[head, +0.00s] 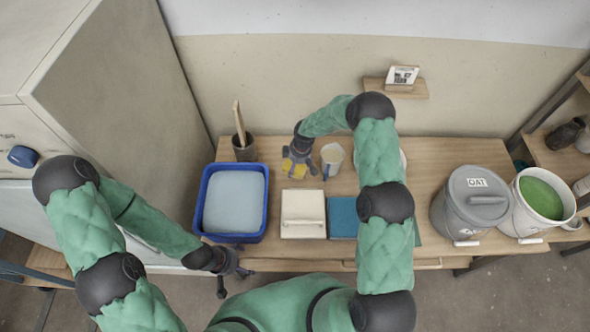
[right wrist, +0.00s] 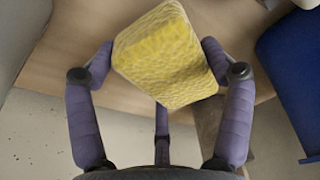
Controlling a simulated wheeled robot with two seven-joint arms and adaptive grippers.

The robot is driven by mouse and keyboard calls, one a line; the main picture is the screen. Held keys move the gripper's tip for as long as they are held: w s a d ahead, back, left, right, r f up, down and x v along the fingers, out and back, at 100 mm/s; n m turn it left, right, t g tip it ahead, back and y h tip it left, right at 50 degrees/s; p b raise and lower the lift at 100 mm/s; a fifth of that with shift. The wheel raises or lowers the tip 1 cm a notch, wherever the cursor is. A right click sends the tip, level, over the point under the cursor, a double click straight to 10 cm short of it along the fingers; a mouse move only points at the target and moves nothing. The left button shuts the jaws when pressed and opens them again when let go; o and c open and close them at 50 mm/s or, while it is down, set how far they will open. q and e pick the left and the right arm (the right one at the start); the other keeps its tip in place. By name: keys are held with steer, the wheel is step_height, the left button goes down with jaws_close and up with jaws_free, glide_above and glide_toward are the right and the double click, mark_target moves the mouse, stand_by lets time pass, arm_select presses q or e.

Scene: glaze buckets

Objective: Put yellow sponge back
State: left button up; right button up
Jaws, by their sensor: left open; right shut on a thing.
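The yellow sponge (right wrist: 165,55) is between the fingers of my right gripper (right wrist: 157,60), which is shut on it. The sponge sits tilted in the grip in the right wrist view. In the head view the sponge (head: 294,169) shows near the back of the table, partly covered by my right gripper (head: 297,158). I cannot tell how far it is above the tabletop. My left gripper (head: 232,277) is open and empty, low at the table's front left edge, below the blue tub.
A blue tub (head: 232,238) of pale liquid stands at left, a dark pot (head: 244,150) with a stick behind it. A white cup (head: 332,156) is just right of the sponge.

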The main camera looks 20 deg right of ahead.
steer(key=shift+w+f, duration=0.25)
steer(key=shift+f, duration=0.05)
steer(key=shift+w+f+b, duration=0.1)
steer(key=shift+f+b, duration=0.35)
steer(key=shift+f, duration=1.15)
steer(key=shift+f, duration=0.1)
steer(key=o, duration=0.8)
steer(key=shift+o, duration=0.2)
steer(key=shift+r, duration=0.45)
steer(key=r, duration=0.3)
steer(key=d+r+p, duration=0.1)
steer(key=r, duration=0.3)
steer(key=s+r+p, duration=0.1)
steer(key=r, duration=0.3)
steer(key=shift+s+d+r, duration=0.1)
steer(key=shift+d, duration=0.15)
